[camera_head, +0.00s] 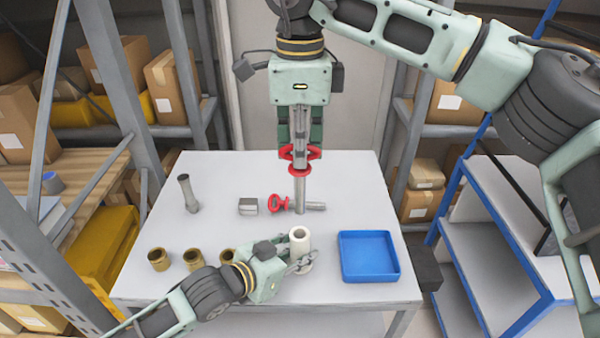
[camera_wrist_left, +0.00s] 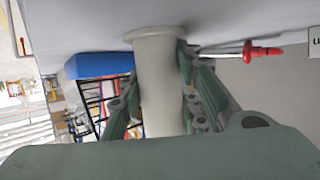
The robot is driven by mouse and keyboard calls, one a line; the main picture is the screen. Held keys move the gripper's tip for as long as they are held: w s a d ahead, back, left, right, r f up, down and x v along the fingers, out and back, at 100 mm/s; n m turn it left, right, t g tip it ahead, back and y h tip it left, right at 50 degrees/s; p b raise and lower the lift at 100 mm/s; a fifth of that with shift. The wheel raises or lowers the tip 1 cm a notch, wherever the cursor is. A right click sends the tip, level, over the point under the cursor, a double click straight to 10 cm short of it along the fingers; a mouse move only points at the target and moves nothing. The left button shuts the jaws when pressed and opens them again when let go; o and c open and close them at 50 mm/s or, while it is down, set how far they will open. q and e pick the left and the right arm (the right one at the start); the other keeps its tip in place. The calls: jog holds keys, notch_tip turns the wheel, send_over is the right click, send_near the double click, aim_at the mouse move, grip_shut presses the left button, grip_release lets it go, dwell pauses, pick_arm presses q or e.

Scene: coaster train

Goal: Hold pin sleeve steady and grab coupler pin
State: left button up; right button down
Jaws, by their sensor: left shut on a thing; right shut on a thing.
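The white pin sleeve (camera_head: 299,241) stands upright on the table, with a flange at its base. My left gripper (camera_head: 300,262) is shut around it from the left; the sleeve also shows between the fingers in the left wrist view (camera_wrist_left: 158,85). A grey coupler pin (camera_head: 299,192) with a red handle hangs upright below my right gripper (camera_head: 300,150), which is shut on its red handle. A second coupler pin (camera_head: 316,206) with a red ring lies on the table, behind the sleeve.
A blue tray (camera_head: 369,277) sits empty at the right. A grey block (camera_head: 248,206) and a grey stepped part (camera_head: 188,193) stand at the left. Several brass cups, one a brass cup (camera_head: 158,259), line the front left. Shelves flank the white table (camera_head: 350,175).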

pick_arm(q)
jog(key=shift+f, duration=0.25)
pick_arm(e)
jog(key=shift+r, duration=0.55)
pick_arm(q)
jog(key=shift+s, duration=0.1)
jog(key=o, duration=1.3)
jog(key=shift+a+r, duration=0.1)
